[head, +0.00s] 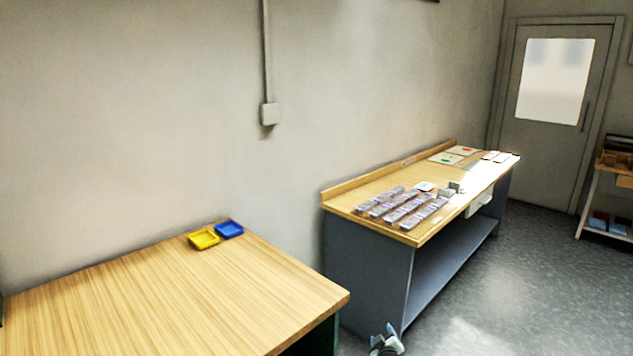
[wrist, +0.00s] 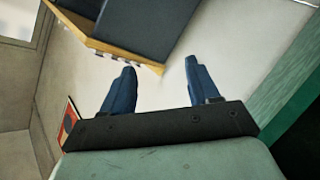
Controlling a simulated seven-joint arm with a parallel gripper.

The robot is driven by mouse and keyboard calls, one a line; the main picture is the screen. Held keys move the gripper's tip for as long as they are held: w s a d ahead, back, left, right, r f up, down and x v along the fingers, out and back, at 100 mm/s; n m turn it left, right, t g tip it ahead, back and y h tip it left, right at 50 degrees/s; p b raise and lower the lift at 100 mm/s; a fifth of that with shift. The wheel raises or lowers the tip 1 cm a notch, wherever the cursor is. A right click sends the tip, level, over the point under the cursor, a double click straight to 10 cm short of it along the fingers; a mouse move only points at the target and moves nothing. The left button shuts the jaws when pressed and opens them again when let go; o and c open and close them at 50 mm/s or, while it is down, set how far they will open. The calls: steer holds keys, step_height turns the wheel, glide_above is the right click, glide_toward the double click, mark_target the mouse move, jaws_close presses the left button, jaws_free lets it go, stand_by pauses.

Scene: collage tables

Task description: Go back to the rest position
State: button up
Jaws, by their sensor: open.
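My gripper (wrist: 158,75) shows in the wrist view with its two dark blue fingers spread apart. In the head view, what looks like the end of my gripper (head: 386,341) is at the bottom edge, in the gap between the two tables and low beside the far table's grey end panel. Most of it is cut off by the frame. It appears clear of both tables.
The near wooden table (head: 160,300) holds a yellow tray (head: 204,239) and a blue tray (head: 229,230) at its back corner. The far workbench (head: 350,195) carries rows of small packs (head: 405,207) and papers. A shelf (head: 608,180) stands right, near a door (head: 550,110). Open floor lies right.

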steer(key=s+a+f+m+g+y, duration=0.15)
steer(key=s+f+g, duration=0.35)
steer(key=s+f, duration=0.65)
steer(key=s+a+f+m+g+h, duration=0.15)
steer(key=s+f+g, duration=0.35)
steer(key=s+f, duration=0.6)
steer(key=s+f+m+g, duration=0.1)
steer(key=s+g, duration=0.2)
steer(key=s, duration=0.8)
steer(key=s+a+f+m+g, duration=0.1)
steer(key=s+g, duration=0.3)
steer(key=s, duration=0.6)
steer(key=s+f+m+g+y, duration=0.1)
steer(key=s+g, duration=0.3)
steer(key=s, duration=0.7)
steer(key=shift+s+a+f+m, duration=0.15)
steer(key=shift+s+a+m, duration=0.2)
steer(key=shift+m, duration=0.45)
